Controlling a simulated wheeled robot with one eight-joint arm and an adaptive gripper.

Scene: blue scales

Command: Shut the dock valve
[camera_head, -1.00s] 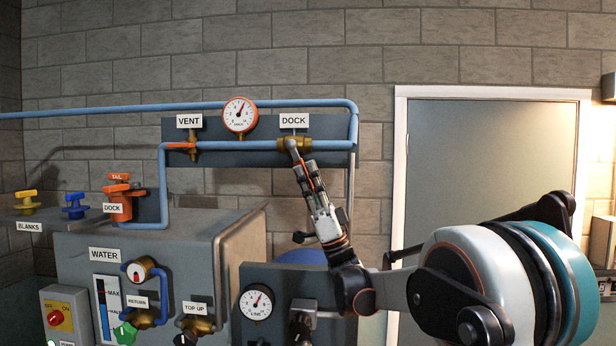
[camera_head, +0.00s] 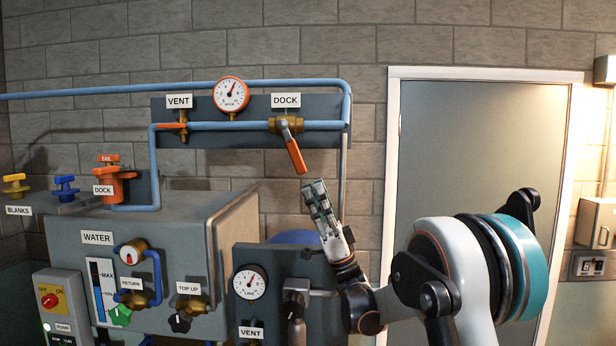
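The dock valve (camera_head: 286,124) is a brass body on the blue pipe, under the DOCK label (camera_head: 286,100). Its orange-gripped lever (camera_head: 297,157) hangs down across the pipe, its lower end tilted a little to the right. My gripper (camera_head: 315,186) is just below and right of the lever's end. It looks apart from the lever and holds nothing visible. The two fingers point up and appear close together; the gap between them is hard to make out.
The VENT valve (camera_head: 183,125) and a round gauge (camera_head: 231,95) are left on the same panel. Below left stands the grey water tank (camera_head: 180,228) with knobs. A line gauge (camera_head: 250,282) is on the lower panel. A grey door (camera_head: 480,150) is to the right.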

